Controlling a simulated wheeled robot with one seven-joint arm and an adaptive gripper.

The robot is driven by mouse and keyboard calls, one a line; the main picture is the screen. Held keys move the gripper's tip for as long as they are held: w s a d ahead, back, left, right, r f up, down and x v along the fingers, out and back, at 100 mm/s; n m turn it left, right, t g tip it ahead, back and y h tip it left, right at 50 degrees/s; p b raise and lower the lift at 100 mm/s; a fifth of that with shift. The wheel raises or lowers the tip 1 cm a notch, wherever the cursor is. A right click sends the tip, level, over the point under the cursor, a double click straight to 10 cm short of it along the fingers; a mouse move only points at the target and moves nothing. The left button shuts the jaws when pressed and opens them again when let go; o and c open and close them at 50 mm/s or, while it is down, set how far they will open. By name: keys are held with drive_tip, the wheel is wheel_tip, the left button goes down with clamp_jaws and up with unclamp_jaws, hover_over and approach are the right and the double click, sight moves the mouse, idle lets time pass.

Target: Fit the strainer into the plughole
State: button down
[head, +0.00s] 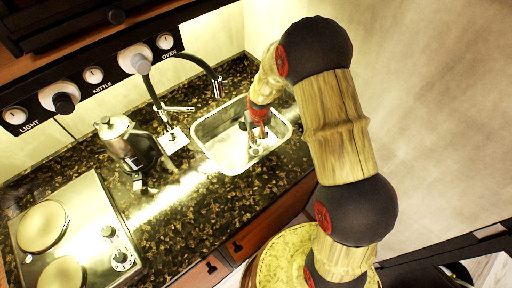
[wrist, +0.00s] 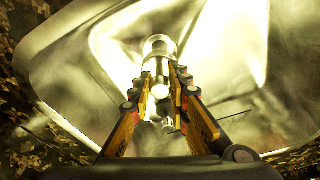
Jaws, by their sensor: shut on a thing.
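My gripper (wrist: 165,80) is shut on a shiny metal piece, the strainer (wrist: 160,47), whose rounded end shows between and beyond the fingertips in the wrist view. In the head view my gripper (head: 257,133) reaches down into the steel sink (head: 213,126), toward its right half. Small round grey shapes show below the fingers there, too small to tell strainer from plughole. In the wrist view the sink basin (wrist: 75,60) lies around and below the strainer, with strong glare. I cannot make out the plughole, or whether the strainer touches the sink floor.
A black tap (head: 217,86) arches at the sink's back. A coffee maker or kettle (head: 125,145) stands left of the sink on the dark speckled worktop (head: 80,152). A hob (head: 75,235) is at the lower left. Control knobs (head: 93,75) line the panel above.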

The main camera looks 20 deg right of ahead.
sight(256, 143)
wheel_tip(256, 143, down, 7)
drive_tip(key=shift+f+b, duration=0.15)
drive_tip(key=shift+b, duration=0.45)
drive_tip(key=shift+f, duration=0.2)
drive_tip(key=c, duration=1.7)
unclamp_jaws()
drive_tip(key=shift+r, duration=0.15)
